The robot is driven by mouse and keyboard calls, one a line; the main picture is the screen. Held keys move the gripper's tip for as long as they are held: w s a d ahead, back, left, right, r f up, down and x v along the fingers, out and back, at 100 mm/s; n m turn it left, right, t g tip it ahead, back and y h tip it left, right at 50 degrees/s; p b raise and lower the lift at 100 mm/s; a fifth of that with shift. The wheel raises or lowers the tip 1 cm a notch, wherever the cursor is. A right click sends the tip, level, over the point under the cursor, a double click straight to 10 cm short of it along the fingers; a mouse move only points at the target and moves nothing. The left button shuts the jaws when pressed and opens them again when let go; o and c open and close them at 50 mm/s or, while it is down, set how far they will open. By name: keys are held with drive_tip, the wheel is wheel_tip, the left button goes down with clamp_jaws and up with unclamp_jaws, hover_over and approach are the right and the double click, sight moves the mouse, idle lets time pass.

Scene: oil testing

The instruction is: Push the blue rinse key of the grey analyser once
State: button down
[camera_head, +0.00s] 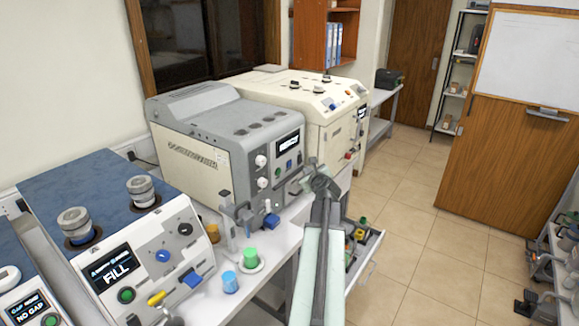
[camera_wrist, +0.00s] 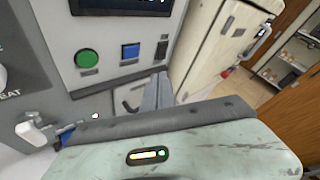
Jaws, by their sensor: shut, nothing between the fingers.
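The grey analyser (camera_head: 190,110) stands on the bench in the middle of the head view, with its control panel facing right. In the wrist view its panel shows a blue square key (camera_wrist: 131,51), just right of a round green button (camera_wrist: 87,58) and below a dark display (camera_wrist: 120,5). My gripper (camera_wrist: 158,88) is shut and empty. Its fingertips appear below and to the right of the blue key, apart from it in the picture. In the head view my gripper (camera_head: 308,184) is at the panel's lower right; whether it touches the panel cannot be told.
A cream machine (camera_head: 310,95) stands behind the grey analyser. A blue-topped machine (camera_head: 100,215) showing FILL stands in front. Blue (camera_head: 230,283) and green (camera_head: 250,256) capped containers stand on the bench. An open drawer (camera_head: 365,265) juts out beside my arm.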

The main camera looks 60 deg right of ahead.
drive_tip(key=shift+w, duration=2.3)
drive_tip(key=shift+w, duration=0.1)
drive_tip(key=shift+w, duration=0.3)
drive_tip(key=shift+w, duration=0.4)
idle(0.7)
drive_tip(key=shift+s, duration=0.85)
drive_tip(key=s, duration=0.5)
